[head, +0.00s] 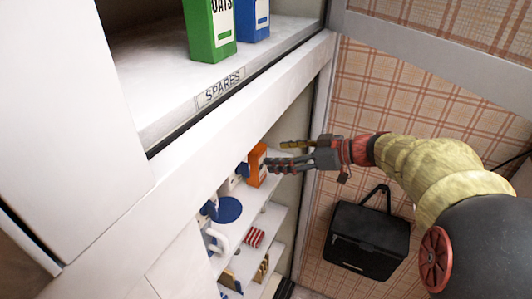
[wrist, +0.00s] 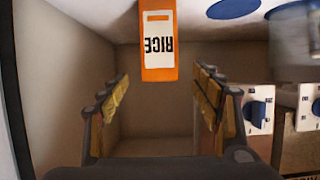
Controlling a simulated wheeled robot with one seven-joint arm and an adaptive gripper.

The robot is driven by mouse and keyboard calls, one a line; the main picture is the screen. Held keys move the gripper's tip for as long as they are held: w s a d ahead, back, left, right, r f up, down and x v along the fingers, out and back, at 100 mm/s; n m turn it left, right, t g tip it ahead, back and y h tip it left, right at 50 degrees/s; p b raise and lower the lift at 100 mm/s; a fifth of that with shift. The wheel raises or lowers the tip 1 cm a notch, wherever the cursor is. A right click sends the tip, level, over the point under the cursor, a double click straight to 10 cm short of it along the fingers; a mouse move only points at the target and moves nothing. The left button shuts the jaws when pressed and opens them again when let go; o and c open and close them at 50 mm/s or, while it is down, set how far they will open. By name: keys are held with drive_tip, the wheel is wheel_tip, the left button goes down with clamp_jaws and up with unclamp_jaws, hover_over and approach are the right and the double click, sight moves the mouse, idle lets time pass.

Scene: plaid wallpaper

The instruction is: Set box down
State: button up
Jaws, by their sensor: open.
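The orange box (head: 257,165), lettered RICE, stands on a lower white shelf of the cabinet. In the wrist view the box (wrist: 158,58) shows at top centre, with its lettering upside down in the picture. My gripper (head: 276,155) is open at that shelf, its fingers pointing left toward the box. In the wrist view the gripper (wrist: 161,78) has its fingers spread wide, one on each side of the box in the picture, with a visible gap on both sides. The fingers do not appear to touch it.
A green box (head: 210,30) and a blue box (head: 253,18) stand on the upper shelf, above a SPARES label (head: 220,87). A black bag (head: 367,240) hangs on the plaid wall.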

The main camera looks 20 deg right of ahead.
drive_tip(key=s+a+f+m+g+h, duration=0.25)
drive_tip(key=s+a+g, duration=0.4)
drive_tip(key=s, duration=0.65)
drive_tip(key=s+f+m+t+h, duration=0.1)
drive_tip(key=s+m+h, duration=0.5)
drive_tip(key=s, duration=0.6)
drive_tip(key=shift+s+d+f+t+h, duration=0.15)
drive_tip(key=shift+s+d+t+h, duration=0.2)
drive_tip(key=shift+t+h, duration=0.3)
drive_tip(key=shift+m, duration=0.25)
